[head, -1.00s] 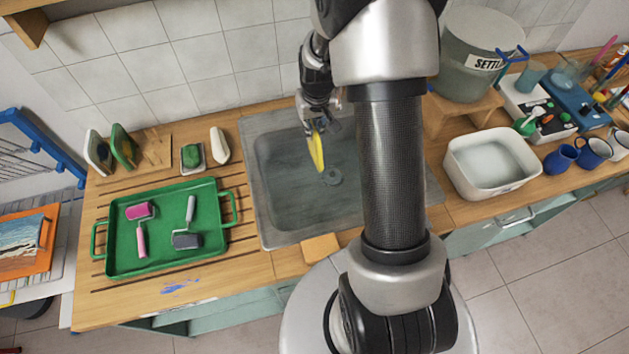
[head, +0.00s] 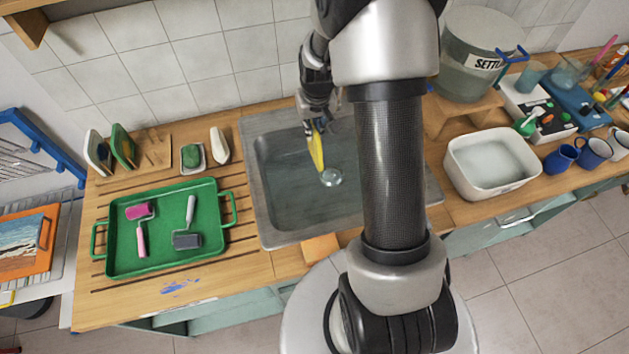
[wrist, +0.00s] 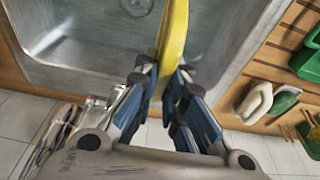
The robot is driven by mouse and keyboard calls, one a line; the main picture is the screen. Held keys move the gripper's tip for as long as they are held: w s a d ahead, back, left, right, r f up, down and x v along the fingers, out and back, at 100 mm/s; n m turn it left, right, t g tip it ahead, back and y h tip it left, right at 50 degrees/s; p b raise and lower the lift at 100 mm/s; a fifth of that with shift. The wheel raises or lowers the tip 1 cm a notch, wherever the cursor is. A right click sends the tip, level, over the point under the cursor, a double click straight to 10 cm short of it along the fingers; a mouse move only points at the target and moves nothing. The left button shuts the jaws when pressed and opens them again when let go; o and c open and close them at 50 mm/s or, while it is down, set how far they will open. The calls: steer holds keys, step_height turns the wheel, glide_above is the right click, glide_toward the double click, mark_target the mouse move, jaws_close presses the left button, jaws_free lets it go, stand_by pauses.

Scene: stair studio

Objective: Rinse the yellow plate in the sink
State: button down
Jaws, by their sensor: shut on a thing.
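The yellow plate (head: 317,150) is held edge-on by my gripper (head: 314,120) over the left part of the metal sink (head: 285,205). In the wrist view the plate (wrist: 174,35) stands between my gripper's fingers (wrist: 168,85), which are shut on it. The plate's lower end appears close to the round drain (head: 331,177) in the head view; I cannot tell whether it touches the basin. The drain (wrist: 136,4) also shows at the top of the wrist view.
A green tray (head: 160,240) with two rollers lies on the slatted counter left of the sink. A white tub (head: 492,163) and a large grey bucket (head: 478,60) are on the right.

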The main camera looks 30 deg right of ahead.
steer(key=shift+r, duration=0.1)
steer(key=shift+w+p+v, duration=0.2)
steer(key=shift+p+v, duration=0.45)
steer(key=shift+v, duration=0.3)
steer(key=shift+w+p+v, duration=0.2)
steer(key=shift+p+v, duration=0.45)
steer(key=shift+v, duration=0.3)
steer(key=shift+d, duration=0.1)
